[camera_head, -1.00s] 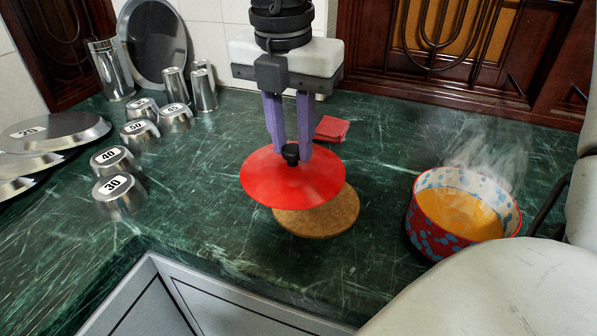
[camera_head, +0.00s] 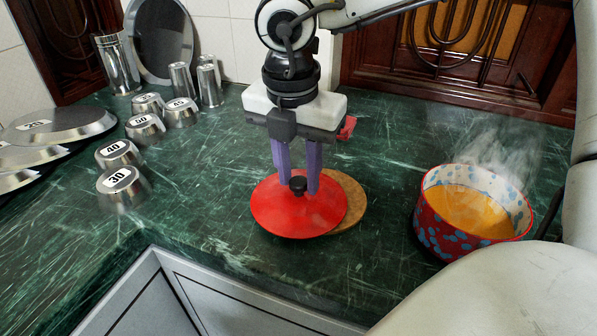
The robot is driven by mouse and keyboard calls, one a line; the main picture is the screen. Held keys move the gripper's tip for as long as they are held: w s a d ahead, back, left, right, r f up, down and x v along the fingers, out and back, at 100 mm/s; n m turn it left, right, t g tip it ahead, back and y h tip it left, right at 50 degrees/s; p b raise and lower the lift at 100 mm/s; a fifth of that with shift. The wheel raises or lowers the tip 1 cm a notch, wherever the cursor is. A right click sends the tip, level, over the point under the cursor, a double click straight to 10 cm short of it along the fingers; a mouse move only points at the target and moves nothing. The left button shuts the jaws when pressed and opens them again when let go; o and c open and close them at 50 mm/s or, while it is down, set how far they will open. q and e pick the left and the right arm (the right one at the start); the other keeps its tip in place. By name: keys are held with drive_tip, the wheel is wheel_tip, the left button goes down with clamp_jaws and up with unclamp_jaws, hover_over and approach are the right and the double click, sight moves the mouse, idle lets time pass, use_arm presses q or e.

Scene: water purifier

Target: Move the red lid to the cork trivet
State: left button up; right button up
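The red lid (camera_head: 285,217) is a shallow disc with a black knob (camera_head: 298,187). The round cork trivet (camera_head: 353,197) lies on the green counter, and only its right part shows. The lid covers the trivet's left part and reaches past it to the left. I cannot tell whether the lid touches the trivet or hangs just above it. My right gripper (camera_head: 299,185) points down with its two purple fingers on either side of the knob, shut on it. My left gripper is not in view.
A red-and-blue pot (camera_head: 436,236) of steaming orange liquid stands at the right. Metal cups, several numbered (camera_head: 121,189), and steel plates (camera_head: 70,124) stand at the left. A red item (camera_head: 348,127) is partly hidden behind my gripper. The counter's front edge is near.

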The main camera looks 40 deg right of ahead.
sight(295, 186)
drive_tip(key=shift+o, duration=1)
drive_tip(key=shift+r, duration=0.1)
drive_tip(key=shift+r+p, duration=0.35)
drive_tip(key=shift+r, duration=0.1)
wheel_tip(295, 186, up, 11)
drive_tip(key=a+p, duration=0.1)
drive_tip(key=shift+s+a+r, duration=0.15)
drive_tip(key=shift+s, duration=0.15)
